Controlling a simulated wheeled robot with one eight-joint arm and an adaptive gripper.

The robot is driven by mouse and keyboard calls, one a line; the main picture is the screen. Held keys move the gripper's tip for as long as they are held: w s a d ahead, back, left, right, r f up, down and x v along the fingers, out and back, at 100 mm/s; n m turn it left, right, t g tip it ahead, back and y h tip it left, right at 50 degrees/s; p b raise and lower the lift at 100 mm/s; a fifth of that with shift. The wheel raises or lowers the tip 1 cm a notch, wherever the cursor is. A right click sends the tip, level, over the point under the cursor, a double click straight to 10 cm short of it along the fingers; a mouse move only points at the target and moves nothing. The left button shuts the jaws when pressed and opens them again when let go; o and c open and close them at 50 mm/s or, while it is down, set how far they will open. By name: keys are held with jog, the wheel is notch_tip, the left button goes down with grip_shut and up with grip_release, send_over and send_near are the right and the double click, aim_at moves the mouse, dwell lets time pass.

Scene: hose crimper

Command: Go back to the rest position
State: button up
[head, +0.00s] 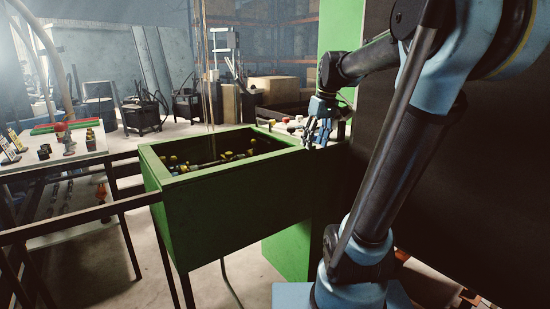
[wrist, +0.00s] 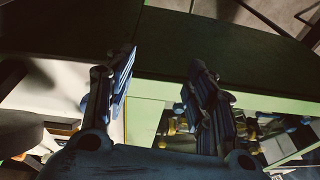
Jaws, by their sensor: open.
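My gripper (head: 318,128) is on the arm at the right of the head view. It hangs beside the right end of the green bin, close to the green machine panel. In the wrist view my gripper (wrist: 165,95) has its two blue-grey fingers spread apart, with nothing between them. The green surface and a pale green edge show behind the fingers. The fingertips are small in the head view, and I cannot tell how far they are from the bin rim.
The green bin (head: 225,222) holds several yellow-capped and dark fittings. A dark panel (head: 470,190) stands close to my arm at the right. A white table (head: 60,155) with small parts and a red-green tray is at the left. Metal rails (head: 80,217) run along the bin's left.

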jog(key=s+d+f+m+h, duration=0.1)
jog(key=s+d+f+m, duration=0.1)
jog(key=s+f, duration=0.8)
jog(key=s+d+f+m, duration=0.3)
jog(key=s+f+m, duration=0.1)
jog(key=s+f, duration=0.6)
jog(key=shift+s+f+t+h, duration=0.3)
jog(key=shift+s+f+h, duration=0.1)
jog(key=shift+f, duration=0.15)
jog(key=shift+w+f, duration=0.2)
jog(key=shift+w, duration=0.2)
jog(key=shift+c, duration=0.5)
